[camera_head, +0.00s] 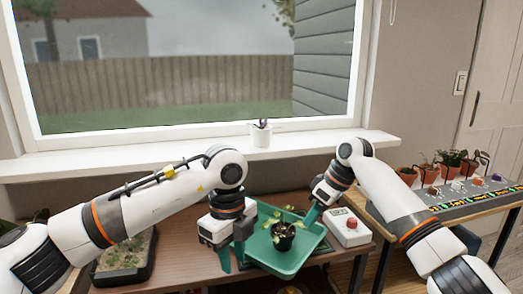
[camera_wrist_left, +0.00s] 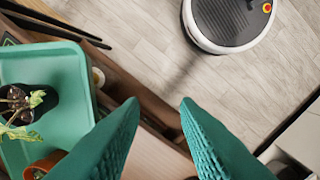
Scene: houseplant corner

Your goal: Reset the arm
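My left arm comes in from the left, and its gripper (camera_head: 231,257) points down at the left side of the green tray (camera_head: 262,257). In the left wrist view the two teal fingers of this gripper (camera_wrist_left: 160,108) stand apart with nothing between them. The tray holds a black pot (camera_head: 283,243) with a leafy, partly yellowed plant; the pot also shows in the left wrist view (camera_wrist_left: 38,108). My right gripper (camera_head: 312,215) is at the tray's right far side; its fingers are small, and I cannot tell whether they touch the rim or are shut.
A white box with a red button (camera_head: 348,227) stands right of the tray. A seedling tray (camera_head: 126,262) is at the left. A white pot (camera_head: 262,136) is on the windowsill. Several terracotta pots (camera_head: 407,175) stand on the right table. A terracotta pot (camera_wrist_left: 40,168) shows low in the wrist view.

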